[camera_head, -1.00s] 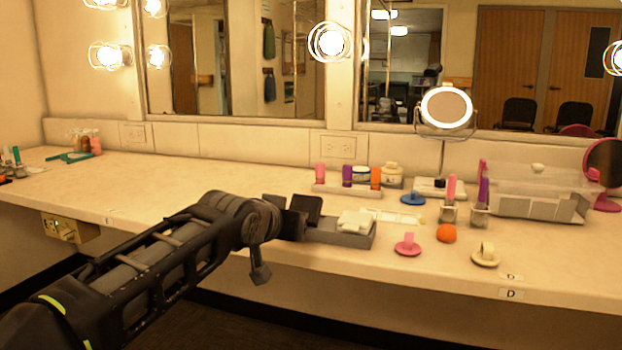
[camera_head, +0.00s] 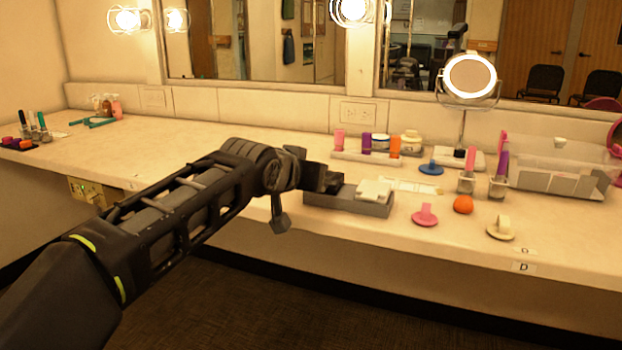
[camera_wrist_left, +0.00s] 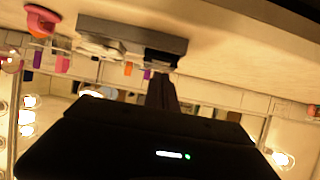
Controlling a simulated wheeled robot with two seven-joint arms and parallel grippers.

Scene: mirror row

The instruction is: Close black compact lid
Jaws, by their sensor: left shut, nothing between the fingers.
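A grey tray (camera_head: 350,205) sits at the counter's front edge, with a white item (camera_head: 375,189) on its right part. At its left end is a dark piece (camera_head: 333,184), which I take for the black compact. My left gripper (camera_head: 318,180) is shut and empty, right at this piece and partly covering it. Whether they touch, and the angle of the lid, I cannot tell. In the left wrist view, which is upside down, the shut fingers (camera_wrist_left: 162,88) point at the black compact (camera_wrist_left: 163,58) at the end of the grey tray (camera_wrist_left: 130,33). My right gripper is not in view.
A pink holder (camera_head: 425,215), an orange ball (camera_head: 463,204) and a cream holder (camera_head: 501,229) stand right of the tray. Behind it is a rack (camera_head: 367,158) with coloured bottles. A round lit mirror (camera_head: 470,77) stands farther back. The counter to the left is mostly clear.

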